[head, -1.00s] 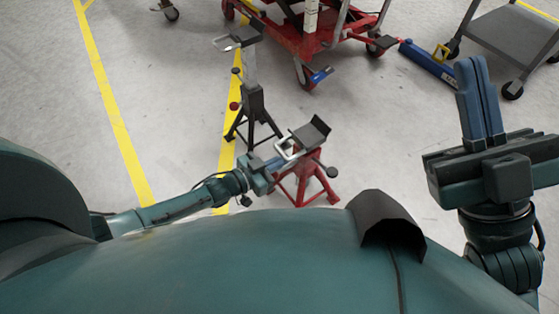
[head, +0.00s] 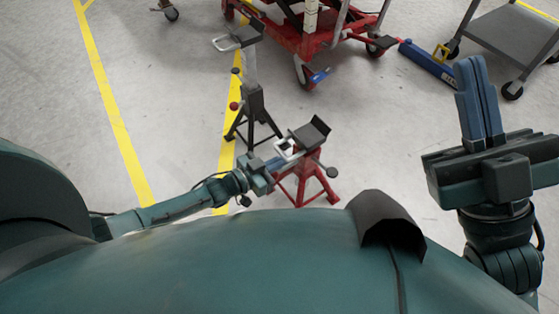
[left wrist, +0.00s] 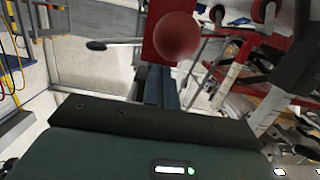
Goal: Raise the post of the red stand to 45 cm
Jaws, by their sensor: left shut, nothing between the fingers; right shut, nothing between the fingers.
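The red stand (head: 303,188) stands on the floor just beyond my body, with splayed legs, a dark saddle (head: 309,135) on top and a light metal loop beside the saddle. A lever with a dark round knob (head: 332,172) sticks out at its right. My left gripper (head: 277,162) is shut and empty at the stand's left side, just below the saddle. In the left wrist view its blue fingers (left wrist: 162,88) point at the red column, and a blurred red ball (left wrist: 176,37) hides part of it. I cannot tell if they touch. My right gripper (head: 478,100) is shut and empty, raised at the right.
A black stand (head: 253,103) with a red knob stands just behind the red one. The floor at left is clear.

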